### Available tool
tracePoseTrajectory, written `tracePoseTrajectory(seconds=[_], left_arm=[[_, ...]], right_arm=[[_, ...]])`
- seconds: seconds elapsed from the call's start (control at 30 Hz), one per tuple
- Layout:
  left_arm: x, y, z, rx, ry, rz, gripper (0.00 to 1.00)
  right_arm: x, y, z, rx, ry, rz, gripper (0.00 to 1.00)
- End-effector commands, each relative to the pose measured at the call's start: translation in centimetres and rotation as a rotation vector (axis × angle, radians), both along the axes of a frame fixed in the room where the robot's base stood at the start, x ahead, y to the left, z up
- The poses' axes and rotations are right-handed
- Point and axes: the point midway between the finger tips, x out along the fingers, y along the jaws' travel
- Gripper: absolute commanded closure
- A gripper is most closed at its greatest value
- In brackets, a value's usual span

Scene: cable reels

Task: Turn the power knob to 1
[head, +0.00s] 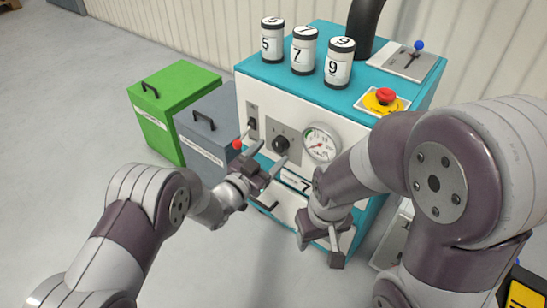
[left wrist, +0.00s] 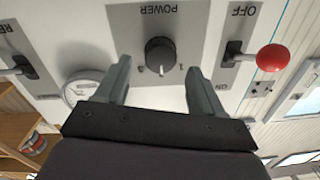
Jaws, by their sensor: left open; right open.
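The black power knob (head: 281,144) sits on a grey plate on the front of the teal and white machine. In the left wrist view the knob (left wrist: 160,53) appears upside down under the word POWER, with a 1 near its edge. A small light mark shows at its lower edge; I cannot tell its exact setting. My left gripper (head: 267,157) is open in front of the knob, and its fingers (left wrist: 158,68) lie either side of it in the picture, apart from it. My right gripper (head: 320,251) is open and empty, low in front of the machine.
A red-balled OFF/ON lever (left wrist: 270,57) is beside the knob, and a round gauge (head: 321,144) is on its other side. A red emergency button (head: 387,96) and several numbered cylinders (head: 303,52) are on top. Green (head: 172,105) and grey (head: 205,130) boxes stand left.

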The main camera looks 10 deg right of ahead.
Motion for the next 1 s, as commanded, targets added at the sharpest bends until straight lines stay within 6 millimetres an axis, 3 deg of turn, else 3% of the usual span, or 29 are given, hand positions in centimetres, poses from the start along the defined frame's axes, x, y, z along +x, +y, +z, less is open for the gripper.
tracePoseTrajectory(seconds=[0.03,0.2,0.47,0.63,1.0], left_arm=[[0.5,-0.6,-0.5,0.0,-0.001,-0.001,0.32],[1.6,-1.9,-0.2,0.001,0.001,0.0,0.32],[1.8,-2.0,0.0,0.001,0.002,0.0,0.32],[1.7,-2.0,0.0,0.001,0.001,0.0,0.87],[1.8,-2.0,0.2,-0.027,0.04,0.001,0.88]], right_arm=[[0.0,0.0,-0.9,0.0,0.0,0.0,0.43],[0.0,0.0,-1.4,0.0,0.0,0.0,0.43],[0.0,0.0,-1.3,0.0,-0.001,0.0,0.43],[0.0,0.0,-1.3,0.0,-0.001,0.0,0.43],[0.0,0.0,-0.6,0.0,0.0,0.0,0.43]])
